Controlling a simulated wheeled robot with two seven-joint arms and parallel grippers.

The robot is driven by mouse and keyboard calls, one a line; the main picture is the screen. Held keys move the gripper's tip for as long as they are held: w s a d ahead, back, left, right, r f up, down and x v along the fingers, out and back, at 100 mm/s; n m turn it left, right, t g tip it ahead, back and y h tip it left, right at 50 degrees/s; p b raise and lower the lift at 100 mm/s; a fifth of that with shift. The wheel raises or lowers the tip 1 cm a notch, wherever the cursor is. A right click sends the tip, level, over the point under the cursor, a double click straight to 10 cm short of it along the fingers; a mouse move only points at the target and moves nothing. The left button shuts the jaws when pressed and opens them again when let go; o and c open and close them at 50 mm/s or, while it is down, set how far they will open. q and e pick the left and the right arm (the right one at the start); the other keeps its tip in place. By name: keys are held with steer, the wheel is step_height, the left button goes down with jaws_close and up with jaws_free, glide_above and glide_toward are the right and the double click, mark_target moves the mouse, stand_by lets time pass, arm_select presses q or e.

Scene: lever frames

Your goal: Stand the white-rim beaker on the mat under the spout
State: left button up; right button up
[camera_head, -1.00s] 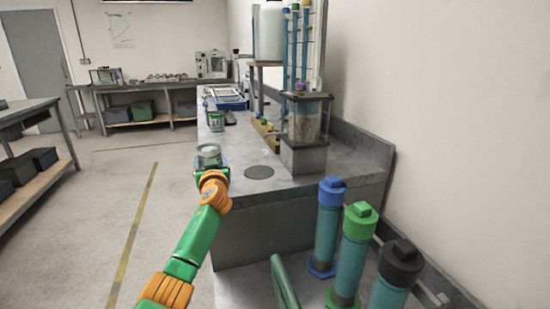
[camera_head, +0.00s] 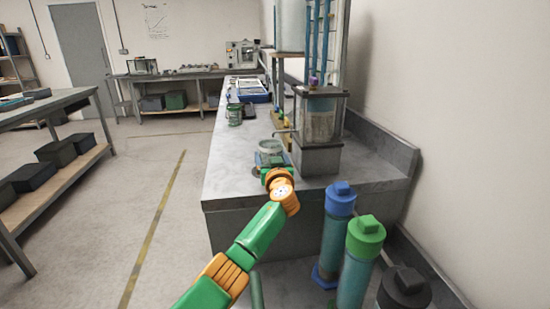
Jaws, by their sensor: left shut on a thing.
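My left gripper (camera_head: 270,163) is shut on a clear beaker with a pale rim (camera_head: 271,148) and holds it upright. The beaker shows over the area of the dark round mat (camera_head: 256,171), which is mostly hidden behind my gripper and wrist. A thin spout (camera_head: 284,131) comes out to the left from the clear tank (camera_head: 318,118) on the bench and shows just above the beaker's right side. I cannot tell whether the beaker touches the mat. My right gripper is not in view.
A green-marked beaker (camera_head: 234,115) stands farther back on the grey bench (camera_head: 222,160). Cylinders with blue (camera_head: 340,195), green (camera_head: 364,237) and black (camera_head: 403,287) caps stand at the front right. The bench's left front part is clear.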

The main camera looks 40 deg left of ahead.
arm_select(q)
steer(key=shift+s+a+f, duration=0.2)
steer(key=shift+a, duration=0.1)
steer(key=shift+s+a+r, duration=0.15)
steer(key=shift+s+a, duration=0.1)
steer(key=shift+s, duration=0.15)
steer(key=shift+w+d, duration=0.1)
steer(key=shift+d, duration=0.05)
steer(key=o, duration=0.9)
steer(key=shift+w+d, duration=0.1)
steer(key=shift+o, duration=1.4)
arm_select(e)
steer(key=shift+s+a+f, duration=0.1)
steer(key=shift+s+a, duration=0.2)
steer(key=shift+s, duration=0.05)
